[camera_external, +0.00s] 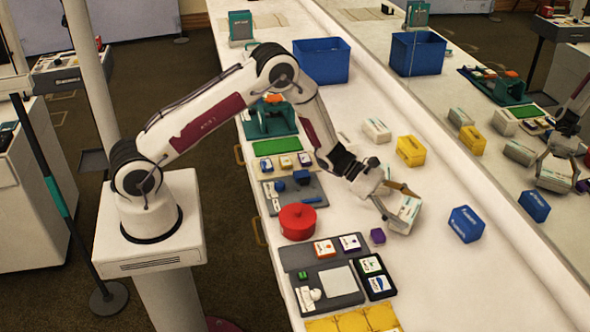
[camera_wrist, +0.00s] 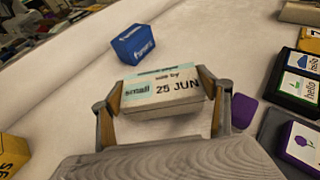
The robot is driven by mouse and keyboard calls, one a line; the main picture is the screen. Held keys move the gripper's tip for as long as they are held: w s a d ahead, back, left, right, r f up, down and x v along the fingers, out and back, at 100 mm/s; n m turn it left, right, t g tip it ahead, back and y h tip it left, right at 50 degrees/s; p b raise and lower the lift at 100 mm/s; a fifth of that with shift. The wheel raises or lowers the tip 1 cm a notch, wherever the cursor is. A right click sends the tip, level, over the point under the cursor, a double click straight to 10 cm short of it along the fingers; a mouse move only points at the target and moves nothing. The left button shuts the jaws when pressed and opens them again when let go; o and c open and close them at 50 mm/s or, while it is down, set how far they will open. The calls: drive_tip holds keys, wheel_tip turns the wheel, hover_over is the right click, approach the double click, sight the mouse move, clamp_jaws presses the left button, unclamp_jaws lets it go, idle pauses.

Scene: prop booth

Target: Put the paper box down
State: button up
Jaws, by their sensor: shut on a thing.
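The paper box is a small white carton with a teal patch and "small use by 25 JUN" print. In the wrist view the paper box (camera_wrist: 165,92) sits between the two fingers of my gripper (camera_wrist: 163,108), which is shut on it. In the external view the paper box (camera_external: 404,214) is tilted at the end of my gripper (camera_external: 391,203), over or near the white counter (camera_external: 465,290). I cannot tell whether its underside touches the counter.
A blue box (camera_external: 466,224) stands to the right and a yellow box (camera_external: 411,151) behind. A blue bin (camera_external: 321,61) stands farther back. The counter's front right is clear.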

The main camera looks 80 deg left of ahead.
drive_tip(key=shift+f, duration=0.5)
drive_tip(key=shift+f, duration=0.1)
drive_tip(key=o, duration=1.4)
drive_tip(key=shift+c, duration=0.2)
drive_tip(key=shift+s+a+r, duration=0.35)
drive_tip(key=shift+s+a, duration=0.05)
drive_tip(key=shift+a, duration=0.1)
drive_tip(key=v, duration=1)
drive_tip(key=shift+s+a+r, duration=0.1)
drive_tip(key=shift+s+r, duration=0.05)
drive_tip(key=shift+s, duration=0.1)
